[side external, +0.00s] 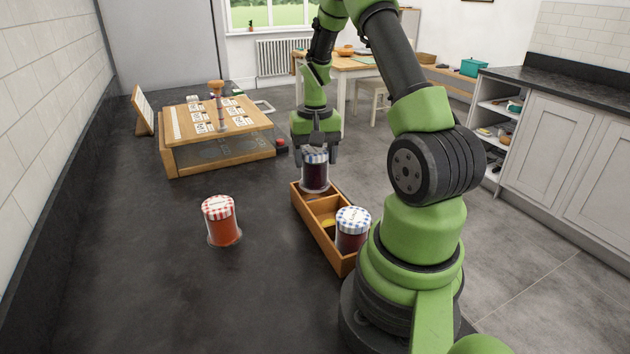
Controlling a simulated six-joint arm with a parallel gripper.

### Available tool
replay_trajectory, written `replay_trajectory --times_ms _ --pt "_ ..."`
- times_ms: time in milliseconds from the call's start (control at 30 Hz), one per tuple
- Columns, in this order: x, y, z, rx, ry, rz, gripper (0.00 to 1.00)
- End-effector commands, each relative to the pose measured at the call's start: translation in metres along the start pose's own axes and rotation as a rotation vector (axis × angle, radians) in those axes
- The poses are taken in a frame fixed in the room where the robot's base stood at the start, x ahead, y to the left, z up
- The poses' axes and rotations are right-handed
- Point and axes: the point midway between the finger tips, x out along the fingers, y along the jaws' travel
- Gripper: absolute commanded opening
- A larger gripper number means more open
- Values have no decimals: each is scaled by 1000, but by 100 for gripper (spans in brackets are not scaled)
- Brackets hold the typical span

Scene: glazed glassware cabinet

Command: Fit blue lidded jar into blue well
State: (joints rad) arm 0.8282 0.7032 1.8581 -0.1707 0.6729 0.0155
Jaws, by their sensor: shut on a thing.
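My gripper (316,152) points down and is shut on a dark jar (315,172) with a blue-and-white lid. The held jar is upright at the far end of the wooden crate (312,222). Its base is close to the far compartment; I cannot tell whether it is inside or just above it. A second dark jar (352,232) with a blue-and-white checked lid stands in the near compartment. No blue well floor is visible; the far compartment's floor is hidden by the held jar.
A red jar (221,222) with a red-checked lid stands on the dark counter left of the crate. A wooden glass-sided cabinet (170,150) with several cards on top is behind it. The counter between red jar and crate is clear.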

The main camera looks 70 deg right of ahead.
Motion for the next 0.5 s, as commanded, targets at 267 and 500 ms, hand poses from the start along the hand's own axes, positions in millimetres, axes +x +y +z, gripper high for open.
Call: replay_trajectory --times_ms 267,500 --pt "35 0 0 -1 -3 1 29" --pt "49 0 0 0 2 0 29"
